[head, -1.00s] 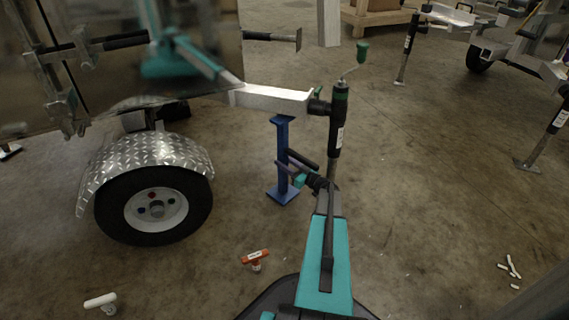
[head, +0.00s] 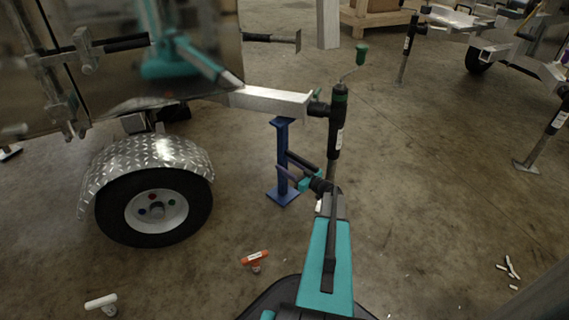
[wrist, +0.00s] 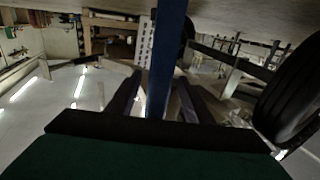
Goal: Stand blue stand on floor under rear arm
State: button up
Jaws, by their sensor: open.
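The blue stand (head: 283,148) is upright on the floor beneath the aluminium rear arm (head: 272,101) of the trailer. Its flat foot rests on the concrete, and its top plate is just below the arm; I cannot tell whether they touch. My gripper (head: 284,161) is open at the middle of the stand's post, coming from the right. In the wrist view, the blue post (wrist: 166,60) rises between the two dark fingers of my gripper (wrist: 160,92), with visible room on both sides.
A black jack with a green handle (head: 339,112) hangs at the arm's end, close to my arm. The trailer wheel (head: 157,207) is at left. An orange-handled item (head: 255,258) and a white-handled one (head: 101,302) lie on the floor.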

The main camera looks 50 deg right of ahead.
jog(key=s+p, duration=0.2)
jog(key=s, duration=0.8)
jog(key=shift+p, duration=0.3)
jog(key=shift+w, duration=0.1)
